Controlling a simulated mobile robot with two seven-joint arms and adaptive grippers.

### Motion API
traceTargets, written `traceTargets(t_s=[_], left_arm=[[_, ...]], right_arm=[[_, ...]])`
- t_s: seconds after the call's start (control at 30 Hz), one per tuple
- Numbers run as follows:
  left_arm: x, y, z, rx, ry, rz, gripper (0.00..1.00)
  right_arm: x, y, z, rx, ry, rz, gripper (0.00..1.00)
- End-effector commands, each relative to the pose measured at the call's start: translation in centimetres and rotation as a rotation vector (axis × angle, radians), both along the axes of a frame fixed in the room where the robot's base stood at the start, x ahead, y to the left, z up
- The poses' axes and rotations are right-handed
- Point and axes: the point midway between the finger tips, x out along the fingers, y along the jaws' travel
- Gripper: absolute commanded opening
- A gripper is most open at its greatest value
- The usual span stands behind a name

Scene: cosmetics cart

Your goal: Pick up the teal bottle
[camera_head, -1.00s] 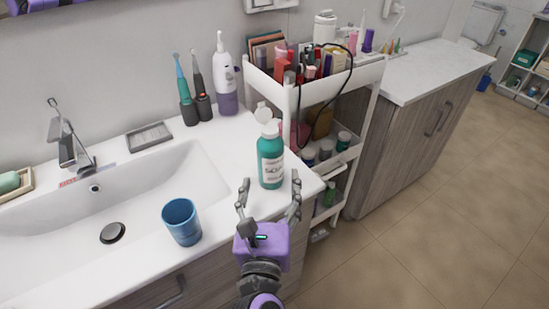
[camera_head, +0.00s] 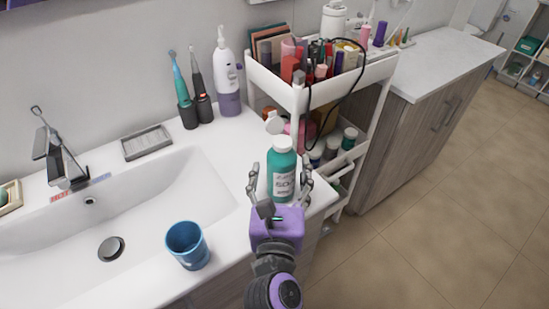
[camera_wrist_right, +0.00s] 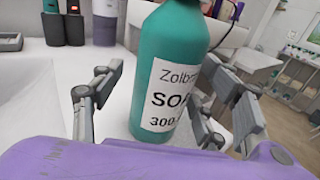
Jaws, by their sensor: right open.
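The teal bottle (camera_head: 282,160) with a white label and a white cap flipped open stands upright on the counter, near the sink's right front corner. My right gripper (camera_head: 280,174) is open, with one finger on each side of the bottle. In the right wrist view the bottle (camera_wrist_right: 170,45) stands between the spread fingers, large and close, its label facing me. I cannot tell whether a finger touches it. Its cap is out of that view. My left gripper is not in view.
A blue cup (camera_head: 187,246) stands on the counter left of my right arm. The white cart (camera_head: 305,100) loaded with cosmetics stands close behind and right of the bottle. Electric toothbrushes and a purple-white dispenser (camera_head: 229,85) stand by the wall. The sink basin (camera_head: 60,235) is left.

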Motion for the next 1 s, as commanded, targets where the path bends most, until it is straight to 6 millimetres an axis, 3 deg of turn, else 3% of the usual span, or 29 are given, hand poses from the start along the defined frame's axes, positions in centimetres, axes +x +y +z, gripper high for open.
traceTargets(t_s=[0.13, 0.3, 0.5, 0.77, 1.0], left_arm=[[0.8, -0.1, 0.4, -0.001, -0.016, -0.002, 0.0], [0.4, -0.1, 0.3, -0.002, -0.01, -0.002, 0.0], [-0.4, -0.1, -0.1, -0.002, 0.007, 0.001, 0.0], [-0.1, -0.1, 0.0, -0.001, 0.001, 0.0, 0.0], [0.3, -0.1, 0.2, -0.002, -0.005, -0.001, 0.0]], right_arm=[[0.0, -0.2, -0.1, -0.001, 0.001, 0.0, 0.68], [0.0, -0.2, -0.1, -0.001, 0.001, 0.0, 0.67], [0.0, -0.2, 0.0, -0.001, 0.001, 0.001, 0.4], [0.0, -0.2, -0.1, 0.0, 0.001, 0.001, 0.07], [0.0, -0.2, 0.3, 0.001, -0.002, 0.001, 0.07]])
